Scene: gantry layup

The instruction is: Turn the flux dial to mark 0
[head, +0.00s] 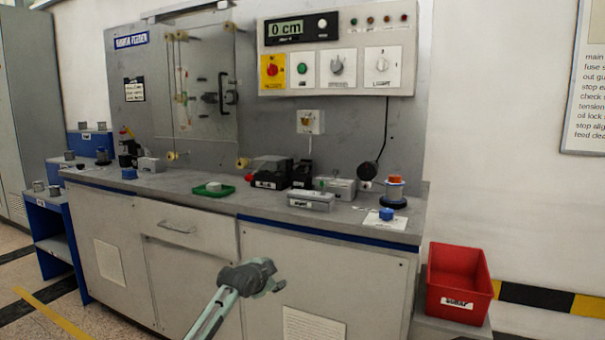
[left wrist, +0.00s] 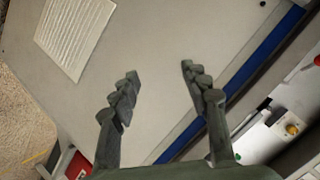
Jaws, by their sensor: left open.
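No label reading "flux" can be made out. A small blue knob (head: 386,214) sits on a white plate (head: 372,221) at the bench's right front; its marks are too small to read. The wall panel carries a grey dial (head: 337,66) and a white dial (head: 382,65), each on a white plate. My left gripper (head: 277,277) is in front of the cabinet, below the bench top and well apart from these dials. In the left wrist view the left gripper (left wrist: 158,88) is open and empty, its fingers spread before the cabinet front. My right gripper is not in view.
The grey bench (head: 225,205) holds a green dish (head: 214,190), a labelled grey box (head: 311,201) and a spool (head: 395,189). A red bin (head: 458,282) stands at the right. A drawer handle (head: 177,229) juts from the cabinet front. The floor at left is partly clear.

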